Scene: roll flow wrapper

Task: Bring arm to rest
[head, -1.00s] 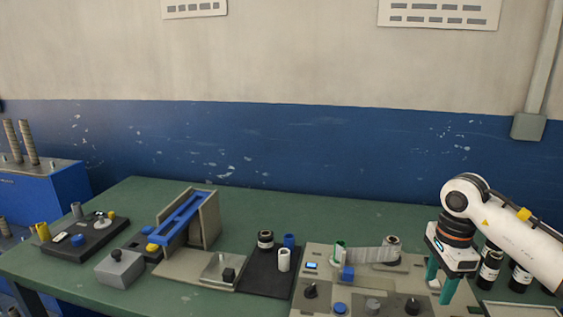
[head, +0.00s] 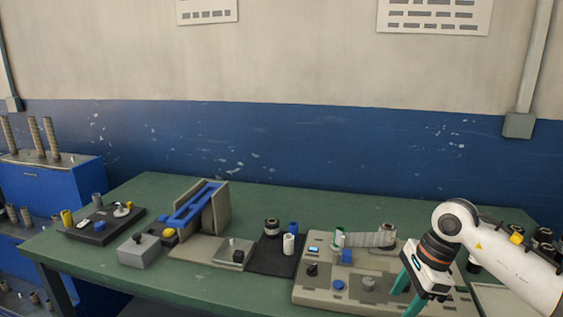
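My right arm comes in from the right in the head view. Its gripper (head: 407,291) has two green fingers pointing down, spread apart, with nothing seen between them. It is over the right part of the beige wrapper panel (head: 318,290); the fingertips are partly cut off or hard to make out near the bottom of the picture. My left gripper is not in view.
A black mat (head: 272,263) with small rolls lies left of the panel. Further left are a blue-railed stand (head: 216,215), a grey box (head: 139,252) and a black board (head: 104,234). Dark rolls (head: 543,240) stand behind my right arm. The front left of the green table is clear.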

